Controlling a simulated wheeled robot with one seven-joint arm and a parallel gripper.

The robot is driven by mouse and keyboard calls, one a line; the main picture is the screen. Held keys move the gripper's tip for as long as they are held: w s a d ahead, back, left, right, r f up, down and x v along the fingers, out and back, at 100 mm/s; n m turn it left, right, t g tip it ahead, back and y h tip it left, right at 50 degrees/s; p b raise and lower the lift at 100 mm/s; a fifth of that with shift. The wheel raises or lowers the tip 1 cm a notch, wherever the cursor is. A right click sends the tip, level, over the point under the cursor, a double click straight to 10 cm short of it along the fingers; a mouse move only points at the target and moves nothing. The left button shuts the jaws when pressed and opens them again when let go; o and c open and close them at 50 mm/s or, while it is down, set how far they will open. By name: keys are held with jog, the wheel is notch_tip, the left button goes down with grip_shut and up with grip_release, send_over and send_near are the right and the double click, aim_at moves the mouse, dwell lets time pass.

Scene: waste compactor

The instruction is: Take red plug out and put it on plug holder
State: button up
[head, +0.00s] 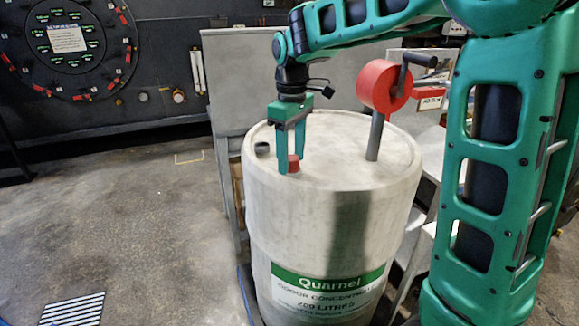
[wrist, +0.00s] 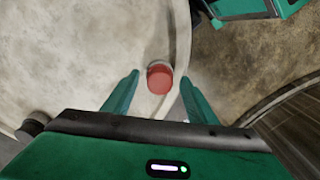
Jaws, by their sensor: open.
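The red plug (head: 294,163) sits on top of the pale drum (head: 330,165), near its rim; it also shows as a red disc in the wrist view (wrist: 160,80). My gripper (head: 290,166) is open and points down over the plug. In the wrist view the plug appears between the two fingertips (wrist: 160,85), and I see no clear contact. A small dark cylinder (head: 262,149) stands on the drum's left side and shows at lower left in the wrist view (wrist: 32,126); I cannot tell whether it is the plug holder.
A red crank wheel (head: 378,86) with a dark handle stands on a grey pipe (head: 375,136) to the right on the drum. A grey panel (head: 235,80) stands behind.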

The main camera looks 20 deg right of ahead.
jog(key=m, duration=0.7)
jog(key=shift+m, duration=0.3)
jog(key=c, duration=1.2)
jog(key=shift+o, duration=0.2)
jog(key=n, duration=0.5)
jog(key=n, duration=0.5)
